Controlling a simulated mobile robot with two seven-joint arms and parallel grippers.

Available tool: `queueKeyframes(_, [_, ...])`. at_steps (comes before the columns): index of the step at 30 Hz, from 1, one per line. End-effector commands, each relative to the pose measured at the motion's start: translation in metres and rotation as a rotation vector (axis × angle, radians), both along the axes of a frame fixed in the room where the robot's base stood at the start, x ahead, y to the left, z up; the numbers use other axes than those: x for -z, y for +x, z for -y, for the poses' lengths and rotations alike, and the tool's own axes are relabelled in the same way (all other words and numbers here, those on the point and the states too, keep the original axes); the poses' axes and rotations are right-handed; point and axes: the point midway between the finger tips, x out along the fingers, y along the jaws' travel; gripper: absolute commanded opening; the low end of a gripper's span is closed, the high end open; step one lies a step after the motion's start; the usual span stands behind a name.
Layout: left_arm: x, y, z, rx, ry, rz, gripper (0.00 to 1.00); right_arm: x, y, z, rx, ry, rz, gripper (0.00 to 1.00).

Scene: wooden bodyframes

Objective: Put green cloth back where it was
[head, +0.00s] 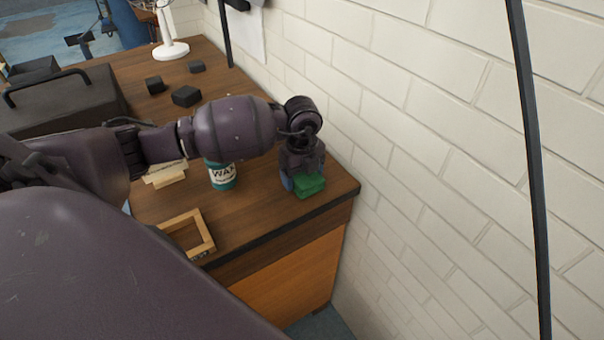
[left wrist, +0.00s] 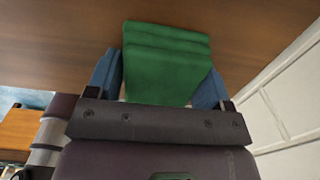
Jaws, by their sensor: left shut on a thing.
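The green cloth (head: 310,186) is a folded stack at the right end of the wooden table, close to the brick wall. My left gripper (head: 302,180) is shut on it from above. In the left wrist view the green cloth (left wrist: 168,62) sits between the two blue fingers of my left gripper (left wrist: 165,80), with the brown table top right by it. I cannot tell whether the cloth rests on the table or hangs just above it. My right gripper is not in view.
A teal wax can (head: 222,174) stands left of the cloth, under my arm. A wooden frame (head: 187,233) lies at the table's front edge. Several black blocks (head: 186,96), a black case (head: 62,100) and a white lamp base (head: 171,50) are farther back. The brick wall (head: 440,130) bounds the right.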

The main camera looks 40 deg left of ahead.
Motion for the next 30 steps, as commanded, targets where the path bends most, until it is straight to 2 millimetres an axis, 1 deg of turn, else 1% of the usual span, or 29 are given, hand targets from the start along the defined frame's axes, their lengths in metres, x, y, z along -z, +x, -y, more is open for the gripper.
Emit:
queueKeyframes(7, [0.003, 0.0, 0.0, 0.0, 0.0, 0.0, 0.48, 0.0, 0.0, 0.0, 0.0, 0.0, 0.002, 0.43])
queueKeyframes(8, [0.002, 0.0, 0.0, 0.0, 0.0, 0.0, 0.78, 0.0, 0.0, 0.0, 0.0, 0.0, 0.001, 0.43])
queueKeyframes(12, [0.002, 0.0, 0.0, 0.0, 0.0, 0.0, 0.99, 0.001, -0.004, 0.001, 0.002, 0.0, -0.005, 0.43])
queueKeyframes(20, [0.001, 0.0, 0.0, 0.0, 0.0, 0.0, 0.99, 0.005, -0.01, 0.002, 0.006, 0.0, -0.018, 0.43])
queueKeyframes(23, [-0.003, 0.0, 0.0, 0.0, -0.001, 0.002, 0.99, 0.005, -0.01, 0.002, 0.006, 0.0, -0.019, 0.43])
queueKeyframes(26, [-0.014, 0.001, 0.0, 0.0, -0.002, 0.004, 0.99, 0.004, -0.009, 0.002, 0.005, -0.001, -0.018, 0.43])
queueKeyframes(30, [-0.038, 0.001, 0.0, 0.002, 0.0, 0.005, 0.99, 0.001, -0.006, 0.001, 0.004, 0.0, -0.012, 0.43])
